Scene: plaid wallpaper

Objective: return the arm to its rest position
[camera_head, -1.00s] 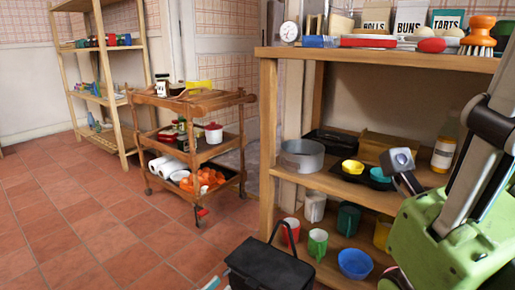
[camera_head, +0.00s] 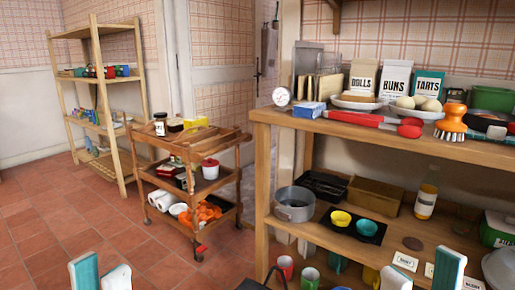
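My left gripper (camera_head: 100,270) shows at the bottom left edge, in front of the tiled floor. Its two pale fingertips with teal pads point up, with a narrow gap between them and nothing visible in it. My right gripper (camera_head: 422,271) shows at the bottom right, in front of the lower part of the wooden shelf unit (camera_head: 262,175). Its fingertips stand apart and I see nothing held. Both wrists and the arms behind them are below the picture.
A wooden trolley (camera_head: 190,146) stands at middle left, with a tall rack (camera_head: 102,90) behind it. The shelf unit holds a grey pot (camera_head: 295,205), bowls and a bottle (camera_head: 427,196). Red floor tiles (camera_head: 50,245) are clear at the left.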

